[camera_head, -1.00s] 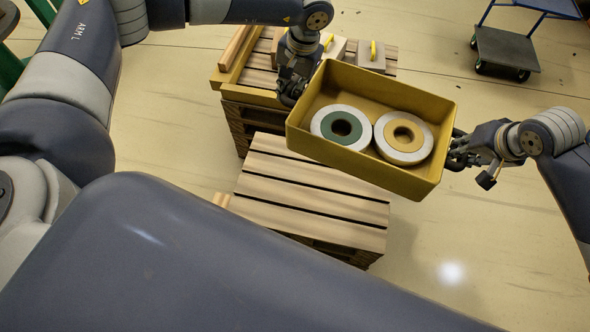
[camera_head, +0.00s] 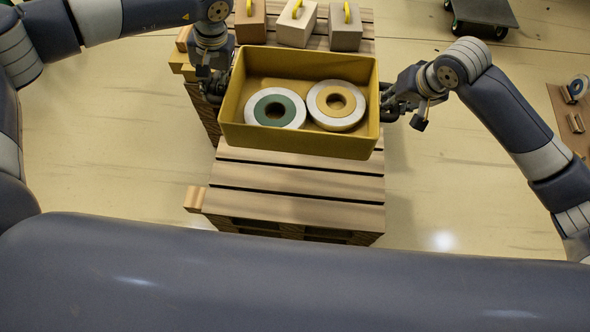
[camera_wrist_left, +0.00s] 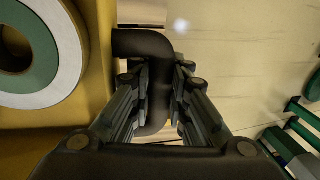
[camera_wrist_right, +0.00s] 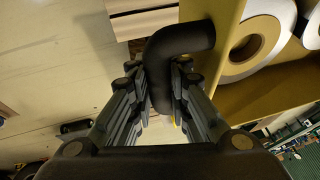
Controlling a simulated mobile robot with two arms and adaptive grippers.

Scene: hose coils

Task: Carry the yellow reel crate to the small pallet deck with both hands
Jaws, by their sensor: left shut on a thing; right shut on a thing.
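The yellow reel crate (camera_head: 300,142) hangs level between my two grippers in the head view, with a green-and-white reel (camera_head: 264,109) and a tan-and-white reel (camera_head: 348,96) lying inside. My left gripper (camera_head: 216,88) is at its left end, shut on a dark bent handle (camera_wrist_left: 150,44). My right gripper (camera_head: 388,106) is at its right end, shut on the matching handle (camera_wrist_right: 182,40). The small slatted pallet deck (camera_head: 290,181) lies below the crate and shows in front of it; the crate hides its far part. I cannot tell the gap between them.
Behind the crate, a second pallet stack (camera_head: 368,18) carries several blocks with yellow handles, such as a white one (camera_head: 296,24). A dark wheeled cart (camera_head: 484,10) stands at the top right. A brown board (camera_head: 572,118) lies at the right edge.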

